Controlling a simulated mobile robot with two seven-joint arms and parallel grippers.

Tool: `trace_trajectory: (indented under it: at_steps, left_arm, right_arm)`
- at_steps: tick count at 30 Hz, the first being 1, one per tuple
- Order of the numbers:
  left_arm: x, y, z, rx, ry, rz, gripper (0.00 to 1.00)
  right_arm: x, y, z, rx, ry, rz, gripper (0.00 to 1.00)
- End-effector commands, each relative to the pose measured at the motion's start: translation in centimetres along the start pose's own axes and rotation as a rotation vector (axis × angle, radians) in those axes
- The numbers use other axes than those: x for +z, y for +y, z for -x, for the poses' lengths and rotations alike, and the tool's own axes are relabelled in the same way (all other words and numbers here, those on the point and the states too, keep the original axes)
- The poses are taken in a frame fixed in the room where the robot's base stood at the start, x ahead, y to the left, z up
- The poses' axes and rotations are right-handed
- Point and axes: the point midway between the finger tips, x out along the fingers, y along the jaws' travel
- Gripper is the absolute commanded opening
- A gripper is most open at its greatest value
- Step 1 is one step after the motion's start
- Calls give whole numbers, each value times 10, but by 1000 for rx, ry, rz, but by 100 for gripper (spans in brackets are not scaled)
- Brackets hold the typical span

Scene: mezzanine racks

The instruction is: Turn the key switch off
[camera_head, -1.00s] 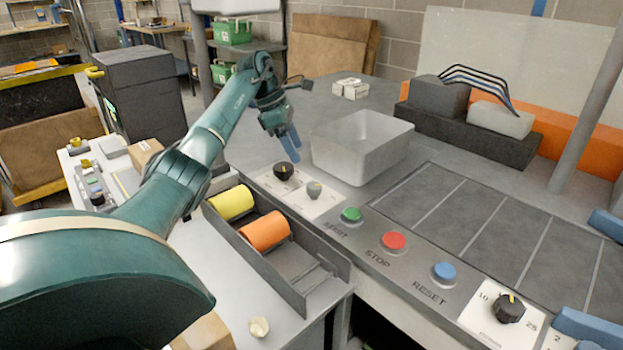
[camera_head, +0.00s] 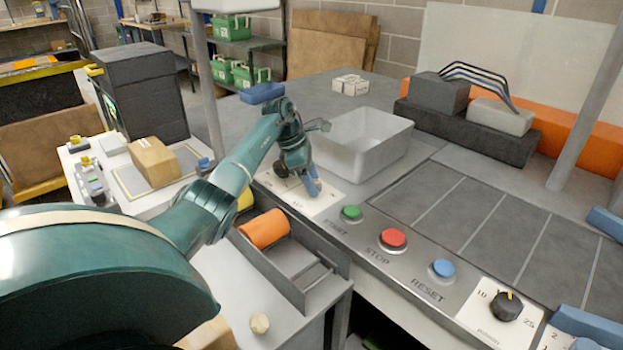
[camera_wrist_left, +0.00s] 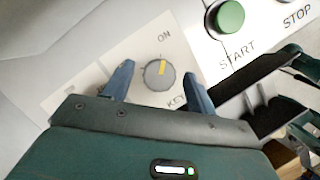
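The key switch (camera_wrist_left: 158,73) is a round grey knob with a yellow mark on a pale plate in the left wrist view. Its yellow mark points toward the printed ON. My left gripper (camera_head: 314,190) is over this plate, fingers pointing down. In the left wrist view my left gripper (camera_wrist_left: 158,78) is open, one blue finger on each side of the knob. Whether they touch it I cannot tell. In the head view the gripper hides the key switch. My right gripper (camera_head: 571,266) shows only as two blue fingers, spread apart at the right edge.
A black knob (camera_head: 281,168) sits close beside the left gripper. Green START (camera_head: 351,213), red STOP (camera_head: 393,239) and blue RESET (camera_head: 442,270) buttons line the panel. A grey bin (camera_head: 365,150) stands just behind. An orange roll (camera_head: 265,229) lies in a tray in front.

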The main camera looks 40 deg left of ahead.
Motion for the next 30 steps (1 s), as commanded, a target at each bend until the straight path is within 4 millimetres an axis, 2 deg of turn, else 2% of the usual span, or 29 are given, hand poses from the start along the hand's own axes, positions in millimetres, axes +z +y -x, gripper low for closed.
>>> trace_trajectory:
  at_steps: [2, 15, 23, 30]
  left_arm:
    - [0, 0, 0, 0, 0, 0, 50]
    - [0, 0, 1, 0, 0, 0, 14]
    - [0, 0, 2, 9, 3, 20, 13]
    - [-1, -1, 3, 52, 5, 122, 13]
  right_arm:
    - [0, 0, 0, 0, 0, 0, 36]
    - [0, 0, 0, -1, -1, 0, 36]
    - [-1, 0, 1, 0, -1, 1, 36]
    - [-7, 0, 4, 3, -3, 12, 36]
